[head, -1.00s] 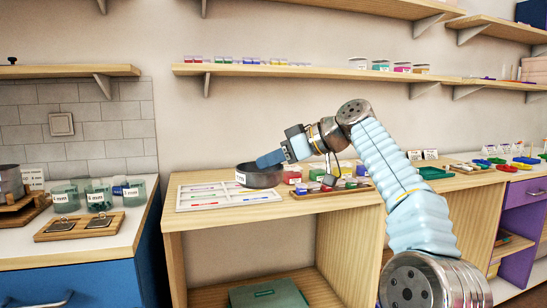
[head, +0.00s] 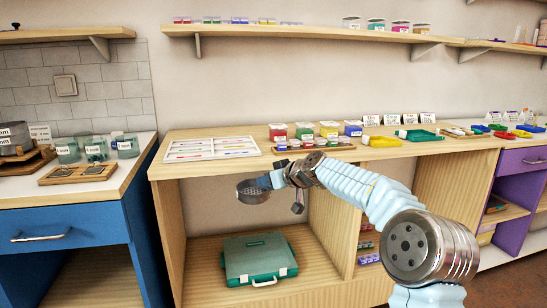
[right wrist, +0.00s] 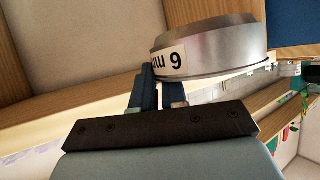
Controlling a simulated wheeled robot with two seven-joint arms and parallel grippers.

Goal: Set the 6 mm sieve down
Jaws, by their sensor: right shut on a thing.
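The 6 mm sieve (head: 252,195) is a round grey metal ring with mesh showing inside. My right gripper (head: 266,182) is shut on its rim. In the head view they appear lower than the wooden desktop (head: 190,164), in front of the open space beneath it. In the right wrist view the sieve (right wrist: 222,52) shows its white "6 mm" label upside down, and the blue fingers of the gripper (right wrist: 160,92) are at its wall. Part of the rim is hidden by the fingers. My left gripper is not in view.
A green case (head: 259,283) lies on the lower shelf.

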